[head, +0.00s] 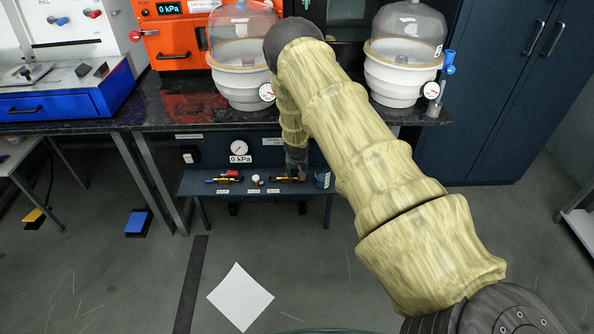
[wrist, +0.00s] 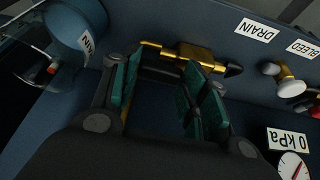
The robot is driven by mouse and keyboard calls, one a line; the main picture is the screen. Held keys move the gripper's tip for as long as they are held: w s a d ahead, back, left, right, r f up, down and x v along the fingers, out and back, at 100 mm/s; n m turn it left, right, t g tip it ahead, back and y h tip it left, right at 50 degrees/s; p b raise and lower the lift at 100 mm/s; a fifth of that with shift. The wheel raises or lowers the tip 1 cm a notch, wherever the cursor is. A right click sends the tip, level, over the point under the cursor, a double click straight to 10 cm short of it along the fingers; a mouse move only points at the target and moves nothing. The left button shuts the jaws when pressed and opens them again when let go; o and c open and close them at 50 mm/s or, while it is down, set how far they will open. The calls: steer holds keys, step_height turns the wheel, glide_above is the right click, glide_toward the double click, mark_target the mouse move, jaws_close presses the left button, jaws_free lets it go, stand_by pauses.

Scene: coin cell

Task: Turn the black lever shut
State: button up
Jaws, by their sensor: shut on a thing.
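The brass drain valve (wrist: 178,51) sits on the blue panel in the wrist view, under a DRAIN label (wrist: 257,31). Its black lever (wrist: 163,70) shows as a dark bar between the green-padded fingers of my gripper (wrist: 160,82). My gripper is shut on this lever, with the fingers on either side of it. The lever's exact angle is hard to read, being dark and partly hidden by the fingers. In the head view, my gripper (head: 296,162) reaches down to the valve (head: 287,179) at the right of the low blue shelf.
Beside the drain valve are the bleed valve with a white knob (wrist: 291,88) and a red-handled valve (head: 232,174). A blue cylinder (wrist: 76,28) stands close on the other side. The gauge (head: 239,148) reads 0 kPa. The dark bench (head: 160,116) overhangs the shelf.

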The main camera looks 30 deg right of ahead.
steer(key=m, duration=0.1)
steer(key=a+m+h, duration=0.1)
steer(key=m, duration=0.1)
steer(key=shift+s+g, duration=0.25)
steer(key=shift+g, duration=0.05)
steer(key=m+b, duration=0.1)
steer(key=a+m+g+b, duration=0.1)
steer(key=m, duration=0.2)
steer(key=shift+s+a+f+h+b, duration=0.2)
steer(key=shift+a+h+b, duration=0.1)
steer(key=shift+h+b, duration=0.1)
steer(key=m+g+b, duration=0.1)
steer(key=m+b, duration=0.1)
steer(key=a+m+g+b, duration=0.1)
steer(key=shift+a+m+b, duration=0.2)
steer(key=shift+m+b, duration=0.2)
steer(key=shift+w+a+r+m+g+b, duration=0.15)
steer(key=shift+a+m+g+b, duration=0.15)
steer(key=shift+m+b, duration=0.5)
steer(key=shift+w+a+r+m+g+b, duration=0.1)
steer(key=shift+a+m+g+b, duration=0.2)
steer(key=shift+m+b, duration=0.45)
steer(key=shift+m, duration=0.25)
steer(key=o, duration=1)
steer(key=shift+w, duration=0.1)
